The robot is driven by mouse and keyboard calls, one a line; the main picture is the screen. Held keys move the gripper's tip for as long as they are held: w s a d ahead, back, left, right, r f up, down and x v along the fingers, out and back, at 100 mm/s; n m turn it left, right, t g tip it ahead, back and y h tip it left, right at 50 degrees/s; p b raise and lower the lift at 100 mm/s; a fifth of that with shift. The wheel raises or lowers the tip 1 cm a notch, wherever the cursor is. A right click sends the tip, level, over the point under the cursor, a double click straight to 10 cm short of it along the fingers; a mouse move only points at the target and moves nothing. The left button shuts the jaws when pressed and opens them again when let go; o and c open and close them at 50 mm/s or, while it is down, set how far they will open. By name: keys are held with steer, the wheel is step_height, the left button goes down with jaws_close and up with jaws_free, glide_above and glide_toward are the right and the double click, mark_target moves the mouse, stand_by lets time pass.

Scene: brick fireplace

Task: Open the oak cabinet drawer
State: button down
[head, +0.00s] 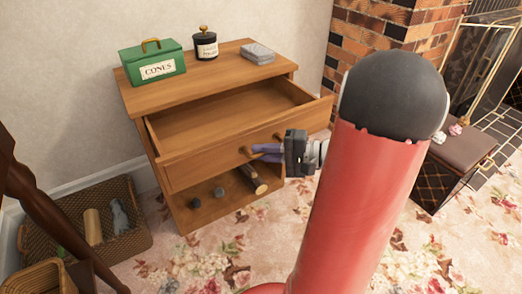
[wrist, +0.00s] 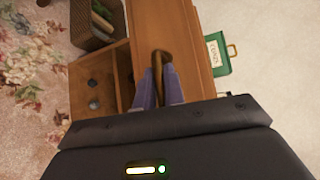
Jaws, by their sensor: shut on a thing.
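The oak cabinet (head: 185,93) stands against the wall in the head view. Its drawer (head: 205,165) is pulled well out, and the inside that shows is empty. The fingers partly hide the knob.
A green tin (head: 152,62), a black jar (head: 206,46) and a grey block (head: 258,53) stand on the cabinet top. A log (head: 252,178) and dark round pieces lie in the open space below the drawer.

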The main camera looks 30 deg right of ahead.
steer(key=shift+s, duration=0.15)
steer(key=c, duration=1.5)
jaws_free()
steer(key=v, duration=0.7)
steer(key=shift+s+d+p, duration=0.3)
